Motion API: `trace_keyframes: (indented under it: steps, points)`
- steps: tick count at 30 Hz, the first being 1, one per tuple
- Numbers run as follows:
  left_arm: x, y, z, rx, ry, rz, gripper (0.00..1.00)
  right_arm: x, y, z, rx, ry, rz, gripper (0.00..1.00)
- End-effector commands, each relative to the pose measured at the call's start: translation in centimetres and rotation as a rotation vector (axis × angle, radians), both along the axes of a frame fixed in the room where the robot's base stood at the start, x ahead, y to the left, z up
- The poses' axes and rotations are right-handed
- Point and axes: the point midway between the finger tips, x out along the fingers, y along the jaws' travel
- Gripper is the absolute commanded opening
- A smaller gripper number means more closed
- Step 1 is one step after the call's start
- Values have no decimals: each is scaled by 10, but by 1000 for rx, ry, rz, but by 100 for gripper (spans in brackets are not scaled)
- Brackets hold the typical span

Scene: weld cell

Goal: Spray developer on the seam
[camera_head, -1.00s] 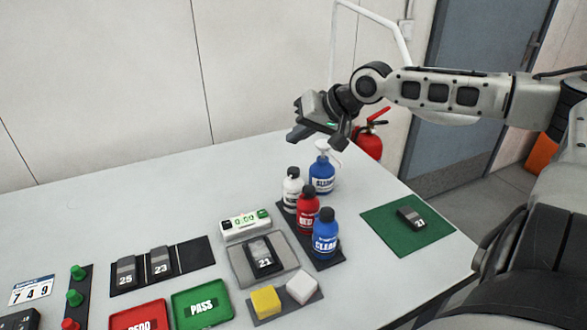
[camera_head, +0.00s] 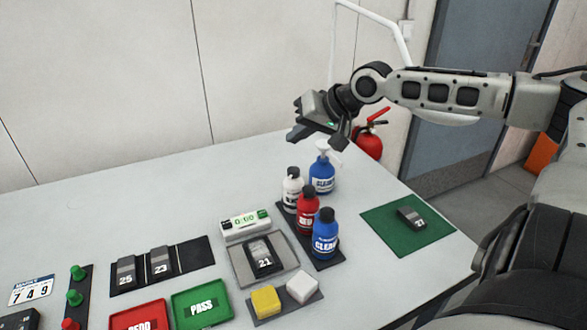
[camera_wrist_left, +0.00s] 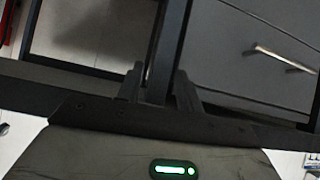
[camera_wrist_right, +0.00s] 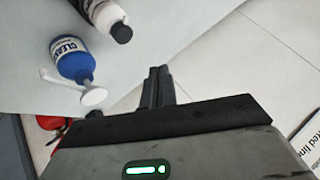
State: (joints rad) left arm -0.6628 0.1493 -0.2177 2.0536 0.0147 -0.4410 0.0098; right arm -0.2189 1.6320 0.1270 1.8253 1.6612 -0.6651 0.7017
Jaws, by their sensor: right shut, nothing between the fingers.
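A white bottle with a black cap (camera_head: 292,188) stands at the back of the dark bottle strip; its label is unreadable here. It also shows in the right wrist view (camera_wrist_right: 106,17). A dark grey part marked 21 (camera_head: 263,257) lies in a grey tray (camera_head: 240,268); its seam is too small to make out. My right gripper (camera_head: 296,136) hangs above the table's back edge, behind and above the bottles. Its fingers (camera_wrist_right: 158,86) are together and empty. My left gripper (camera_wrist_left: 160,88) is outside the head view; its fingers stand apart with nothing seen between them.
Red (camera_head: 307,212) and blue (camera_head: 326,235) bottles share the strip; a blue pump bottle (camera_head: 322,178) stands behind. A timer (camera_head: 245,222), yellow (camera_head: 265,300) and white (camera_head: 302,287) blocks surround the tray. A green mat (camera_head: 378,220) holds part 27 (camera_head: 411,217). The table's back left is clear.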

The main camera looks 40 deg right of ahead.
Motion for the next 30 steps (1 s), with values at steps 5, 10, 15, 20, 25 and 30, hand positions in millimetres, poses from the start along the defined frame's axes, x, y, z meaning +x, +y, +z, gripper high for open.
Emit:
trace_keyframes:
  steps: [5,10,15,20,25,30]
  points:
    - [0,0,-2,0,0,0,36,13,-10,13,-80,-109,6,0]
    - [0,0,-6,0,1,0,36,38,-26,51,-274,-365,43,0]
    - [0,0,-10,1,1,1,36,53,-29,102,-501,-654,125,0]
    - [0,0,-13,1,1,1,36,55,-15,144,-716,-904,243,0]
    - [0,0,-17,1,1,2,36,46,11,174,-947,-1133,411,0]
    - [0,1,-21,1,1,2,36,31,43,184,-1179,-1313,624,0]
